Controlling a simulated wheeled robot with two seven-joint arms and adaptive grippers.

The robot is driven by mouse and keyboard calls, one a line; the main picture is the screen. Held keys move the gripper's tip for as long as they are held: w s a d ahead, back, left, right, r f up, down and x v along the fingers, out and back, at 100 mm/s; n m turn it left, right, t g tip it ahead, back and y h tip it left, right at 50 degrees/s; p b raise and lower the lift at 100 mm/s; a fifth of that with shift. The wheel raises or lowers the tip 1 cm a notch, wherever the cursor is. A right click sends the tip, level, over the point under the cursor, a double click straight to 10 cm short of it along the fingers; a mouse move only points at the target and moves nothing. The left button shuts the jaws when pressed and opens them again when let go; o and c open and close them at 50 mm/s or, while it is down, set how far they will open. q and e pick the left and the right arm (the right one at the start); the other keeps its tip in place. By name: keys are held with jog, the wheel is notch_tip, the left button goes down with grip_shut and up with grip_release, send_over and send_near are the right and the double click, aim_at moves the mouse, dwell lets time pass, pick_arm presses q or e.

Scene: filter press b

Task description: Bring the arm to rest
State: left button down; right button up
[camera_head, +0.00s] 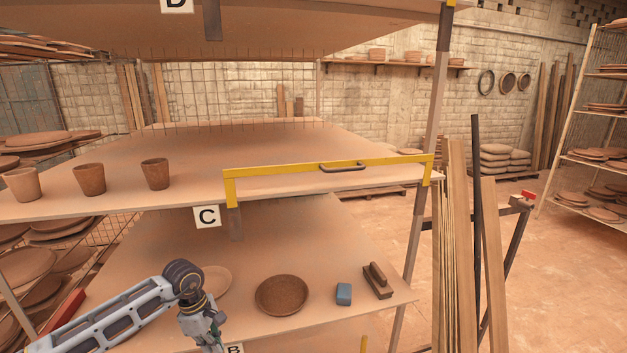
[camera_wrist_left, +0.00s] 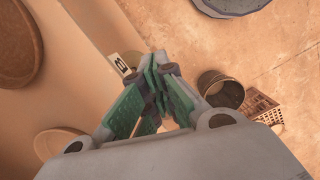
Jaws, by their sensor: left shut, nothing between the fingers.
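My left arm comes in from the lower left of the head view and bends down at a dark joint. My left gripper (camera_head: 214,344) hangs at the front edge of the lower shelf (camera_head: 335,245), near the B label, its tips partly cut off by the frame. In the left wrist view, the green-padded fingers of my left gripper (camera_wrist_left: 160,66) are together with nothing between them. They point down past the shelf edge towards the floor. My right gripper is not in view.
The lower shelf holds a pale plate (camera_head: 216,281), a brown dish (camera_head: 282,295), a blue block (camera_head: 344,294) and a brush (camera_head: 377,280). Several cups stand on shelf C above, with a yellow bar (camera_head: 300,167). A bucket (camera_wrist_left: 222,90) and crate (camera_wrist_left: 262,106) stand on the floor.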

pick_arm(q)
jog(key=w+d+f+n+t+h, duration=0.35)
jog(key=d+f+n+h, duration=0.65)
jog(key=d+n, duration=0.35)
jog(key=s+a+f+n+t+y, duration=0.15)
jog(key=a+f+n+t, duration=0.25)
jog(key=f+n, duration=0.6)
jog(key=a+f+n+t+y, duration=0.3)
jog(key=a+f+n+t, duration=0.15)
jog(key=f+n, duration=0.55)
jog(key=s+a+f+n+g+y, duration=0.25)
jog(key=s+f+n, duration=0.25)
jog(key=s+f, duration=0.4)
jog(key=s+a+f+n+g+y, duration=0.1)
jog(key=s+a+f+n+y, duration=0.25)
jog(key=s+f+n, duration=0.4)
jog(key=s+f+n+g, duration=0.2)
jog(key=s+f, duration=0.2)
jog(key=s, duration=0.6)
jog(key=s+d+f+n+g, duration=0.1)
jog(key=s+f+n+g, duration=0.1)
jog(key=s, duration=0.9)
jog(key=s+f+n+g+y, duration=0.1)
jog(key=s+f, duration=0.4)
jog(key=s, duration=0.6)
jog(key=shift+s+d+f+n+g, duration=0.15)
jog(key=shift+f+n+g, duration=0.15)
jog(key=shift+n+g, duration=0.55)
